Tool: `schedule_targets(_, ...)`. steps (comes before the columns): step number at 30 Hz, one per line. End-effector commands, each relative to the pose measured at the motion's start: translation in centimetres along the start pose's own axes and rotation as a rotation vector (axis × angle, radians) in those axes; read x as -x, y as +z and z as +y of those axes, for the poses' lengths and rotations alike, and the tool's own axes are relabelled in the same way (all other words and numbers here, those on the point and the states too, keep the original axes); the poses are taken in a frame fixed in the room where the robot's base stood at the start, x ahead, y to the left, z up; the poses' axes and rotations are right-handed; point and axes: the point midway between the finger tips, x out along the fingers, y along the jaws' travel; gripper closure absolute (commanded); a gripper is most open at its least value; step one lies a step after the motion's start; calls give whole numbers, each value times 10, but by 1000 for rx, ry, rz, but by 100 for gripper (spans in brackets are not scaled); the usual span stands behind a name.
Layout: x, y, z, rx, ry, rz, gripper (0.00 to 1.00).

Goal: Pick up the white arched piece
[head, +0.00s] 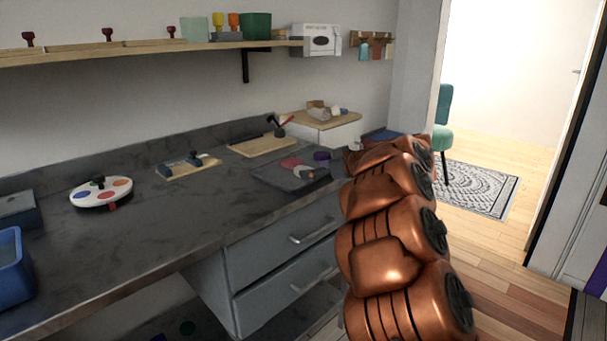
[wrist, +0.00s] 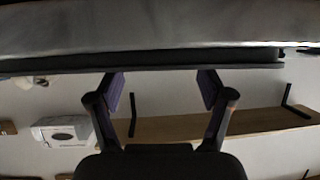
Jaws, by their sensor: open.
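I cannot pick out a white arched piece with certainty. Small pale pieces (head: 318,110) lie on a wooden board (head: 293,118) at the back right of the counter, too small to tell their shape. A dark tray (head: 262,176) in front holds pink, purple and pale pieces (head: 304,172). My gripper (wrist: 160,85) shows in the wrist view with its two fingers wide apart and nothing between them. In the head view my copper arm reaches up on the right; the gripper itself cannot be made out there.
The dark counter (head: 120,235) holds a round white palette (head: 98,194), a wooden board with tools (head: 188,170) and a blue bin (head: 12,275) at left. A wall shelf (head: 130,47) runs above, bearing a white box (head: 322,40). The counter's front middle is clear.

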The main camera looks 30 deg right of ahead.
Motion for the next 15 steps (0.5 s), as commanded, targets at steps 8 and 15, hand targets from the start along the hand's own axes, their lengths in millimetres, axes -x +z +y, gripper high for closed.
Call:
schedule_targets(8,-19,1,0,-2,-1,0,21)
schedule_targets(15,-19,0,0,-2,-1,0,22)
